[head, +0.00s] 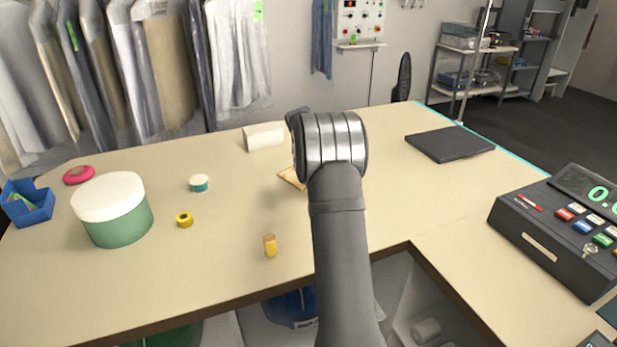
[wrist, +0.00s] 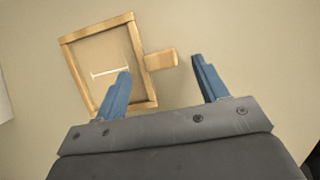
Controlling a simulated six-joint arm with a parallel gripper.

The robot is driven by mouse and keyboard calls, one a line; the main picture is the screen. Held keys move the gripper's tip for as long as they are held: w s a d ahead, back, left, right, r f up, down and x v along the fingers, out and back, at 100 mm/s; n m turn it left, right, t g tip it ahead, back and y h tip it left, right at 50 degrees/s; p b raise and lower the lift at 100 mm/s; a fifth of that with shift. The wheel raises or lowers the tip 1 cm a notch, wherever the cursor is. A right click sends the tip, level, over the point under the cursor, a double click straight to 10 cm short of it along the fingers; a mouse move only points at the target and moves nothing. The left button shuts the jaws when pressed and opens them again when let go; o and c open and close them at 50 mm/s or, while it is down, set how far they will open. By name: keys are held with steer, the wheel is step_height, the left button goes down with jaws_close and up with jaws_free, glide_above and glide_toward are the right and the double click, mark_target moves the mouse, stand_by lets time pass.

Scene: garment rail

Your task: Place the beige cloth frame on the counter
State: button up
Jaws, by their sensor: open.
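The beige cloth frame (wrist: 105,62), a square wooden frame with a short handle-like tab (wrist: 161,59), lies on the counter (head: 230,215) in the wrist view. In the head view only a corner of the frame (head: 291,178) shows; my arm hides the rest. My gripper (wrist: 162,82) is open with nothing between its blue fingers. The tab lies just beyond the gap between the fingertips. The left finger overlaps the frame's lower right part in the picture. I cannot tell whether it touches.
A white box (head: 263,136) stands behind the frame. A green tub with white lid (head: 113,210), a yellow tape roll (head: 184,220), a small teal-white jar (head: 199,183) and an orange bottle (head: 270,245) stand left. A dark pad (head: 450,144) and cash register (head: 560,235) are right.

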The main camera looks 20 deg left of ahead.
steer(key=x, duration=0.3)
steer(key=shift+w, duration=0.1)
steer(key=c, duration=1.1)
steer(key=shift+c, duration=0.2)
